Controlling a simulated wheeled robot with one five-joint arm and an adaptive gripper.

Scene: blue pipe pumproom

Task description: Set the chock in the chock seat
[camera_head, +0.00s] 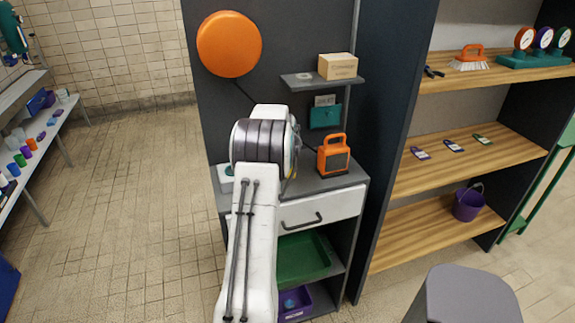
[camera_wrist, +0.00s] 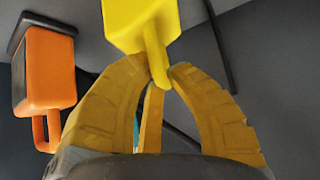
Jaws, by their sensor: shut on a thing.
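A yellow piece (camera_wrist: 140,22), which I take to be the chock, shows at the top of the wrist view: a thick block with a narrow stem. My gripper (camera_wrist: 158,76) is shut on the stem, and the block extends beyond the fingertips. In the head view my arm hides the gripper and the yellow piece. I cannot make out the chock seat for certain in either view. A pale base with a green part (camera_head: 226,175) shows on the bench just left of my arm, mostly hidden by it.
An orange lamp (camera_head: 333,157) stands on the grey bench (camera_head: 345,179) right of my arm; it also shows in the wrist view (camera_wrist: 48,70). A small shelf (camera_head: 312,82) with a cardboard box (camera_head: 338,66) juts out above. An orange disc (camera_head: 229,44) is on the panel.

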